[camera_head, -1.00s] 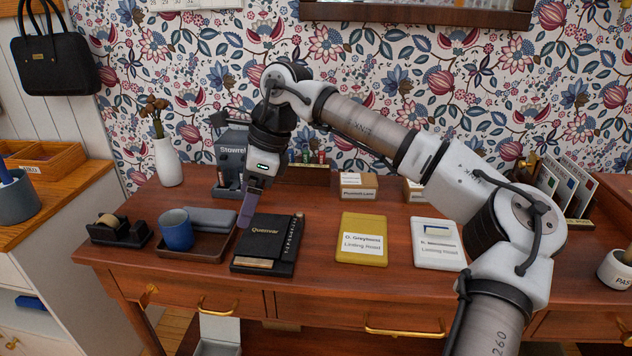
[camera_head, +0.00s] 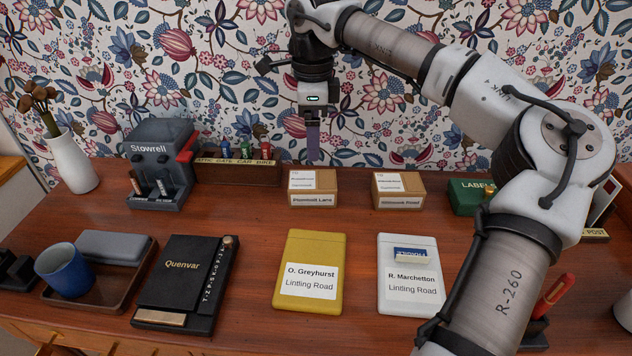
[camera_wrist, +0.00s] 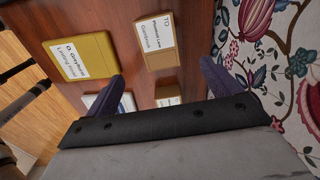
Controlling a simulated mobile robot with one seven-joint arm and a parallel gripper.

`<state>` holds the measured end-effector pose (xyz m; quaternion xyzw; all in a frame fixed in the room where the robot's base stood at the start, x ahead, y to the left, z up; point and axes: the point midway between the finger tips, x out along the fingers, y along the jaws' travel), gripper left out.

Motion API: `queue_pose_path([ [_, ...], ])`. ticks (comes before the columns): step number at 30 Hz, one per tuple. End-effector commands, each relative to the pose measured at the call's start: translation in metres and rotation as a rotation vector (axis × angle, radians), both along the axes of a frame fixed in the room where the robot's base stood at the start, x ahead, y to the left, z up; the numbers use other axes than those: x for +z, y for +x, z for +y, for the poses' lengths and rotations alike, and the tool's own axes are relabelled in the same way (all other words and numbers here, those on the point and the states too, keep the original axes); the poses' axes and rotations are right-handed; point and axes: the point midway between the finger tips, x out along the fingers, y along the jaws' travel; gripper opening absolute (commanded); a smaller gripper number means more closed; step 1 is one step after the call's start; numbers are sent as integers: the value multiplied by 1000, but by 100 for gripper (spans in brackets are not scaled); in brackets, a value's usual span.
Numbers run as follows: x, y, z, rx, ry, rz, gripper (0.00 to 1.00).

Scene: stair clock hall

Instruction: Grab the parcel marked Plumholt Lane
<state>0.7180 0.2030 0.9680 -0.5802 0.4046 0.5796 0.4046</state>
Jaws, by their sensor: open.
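The parcel marked Plumholt Lane (camera_head: 313,190) is a small brown cardboard box with white labels. It sits on the desk near the wall, left of a similar box. It also shows in the wrist view (camera_wrist: 156,44), ahead of the fingers. My gripper (camera_head: 313,157) hangs above and slightly behind the parcel in the head view, apart from it and pointing down. In the wrist view its two dark fingers (camera_wrist: 160,85) are spread wide with nothing between them.
A second box (camera_head: 399,189) stands right of the parcel, and a key rack (camera_head: 236,173) stands left. A yellow envelope (camera_head: 312,268) and a white one (camera_head: 408,277) lie in front. The patterned wall is close behind. Bare desk separates the parcel and envelopes.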

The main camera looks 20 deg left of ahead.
Motion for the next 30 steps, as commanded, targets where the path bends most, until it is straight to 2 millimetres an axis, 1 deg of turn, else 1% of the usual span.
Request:
queue_pose_path([
  [1,-12,0,-1,0,-1,4,89],
  [3,-27,0,-1,0,-1,3,89],
  [6,-46,-1,0,2,-1,3,89],
  [9,-60,-1,0,1,0,2,89],
  [17,-75,-1,0,0,1,0,89],
  [20,-86,-2,1,1,0,4,89],
  [25,-113,-2,1,2,1,4,89],
  [27,-119,-2,1,1,1,1,89],
  [30,-122,-2,1,0,0,0,89],
])
